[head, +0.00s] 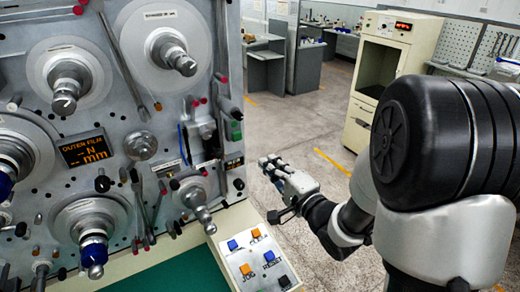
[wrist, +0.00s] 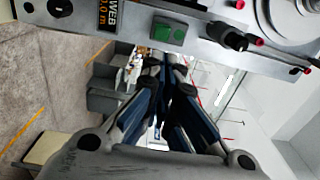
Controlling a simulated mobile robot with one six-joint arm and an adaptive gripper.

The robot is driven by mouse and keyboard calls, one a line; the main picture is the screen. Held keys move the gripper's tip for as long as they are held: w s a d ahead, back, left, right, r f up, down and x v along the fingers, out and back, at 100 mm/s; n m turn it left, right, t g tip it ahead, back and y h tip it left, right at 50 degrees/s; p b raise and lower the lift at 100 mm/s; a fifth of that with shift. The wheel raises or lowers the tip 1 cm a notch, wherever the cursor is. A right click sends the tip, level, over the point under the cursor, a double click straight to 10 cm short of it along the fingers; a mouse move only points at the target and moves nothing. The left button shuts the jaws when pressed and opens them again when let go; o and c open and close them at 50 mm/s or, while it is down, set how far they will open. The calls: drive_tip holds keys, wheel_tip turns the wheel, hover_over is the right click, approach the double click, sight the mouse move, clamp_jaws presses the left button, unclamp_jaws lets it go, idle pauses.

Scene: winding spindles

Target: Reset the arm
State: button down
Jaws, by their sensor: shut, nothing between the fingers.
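My arm (head: 438,150) reaches in from the right of the head view. My gripper (head: 272,168) is at the right of the winding machine (head: 232,60), above the floor and apart from the machine's face. In the wrist view my gripper (wrist: 170,75) points away from the camera, with its dark fingers drawn together at the tips. It is shut and holds nothing. The machine's edge, with a green button block (wrist: 168,33), crosses the top of the wrist view.
A control panel (head: 255,262) with orange, blue and black buttons sits below my gripper in the head view. Several spindles (head: 68,85) stick out of the machine's face. A cream cabinet (head: 385,75) stands behind my arm. Open floor (head: 295,125) lies between.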

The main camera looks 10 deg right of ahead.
drive_tip(key=s+d+f+n+g+h+b, duration=0.4)
drive_tip(key=s+f+n+g+h+b, duration=0.25)
drive_tip(key=s+b, duration=0.2)
drive_tip(key=s+a+f+n+g+b, duration=0.2)
drive_tip(key=s+a+f+n+g, duration=0.1)
drive_tip(key=s, duration=0.7)
drive_tip(key=s+a+f+n+g+b, duration=0.2)
drive_tip(key=s+f+n+g, duration=0.1)
drive_tip(key=s, duration=0.8)
drive_tip(key=shift+a+f+n+y+b, duration=0.45)
drive_tip(key=shift+f+n, duration=0.15)
drive_tip(key=shift+n, duration=0.35)
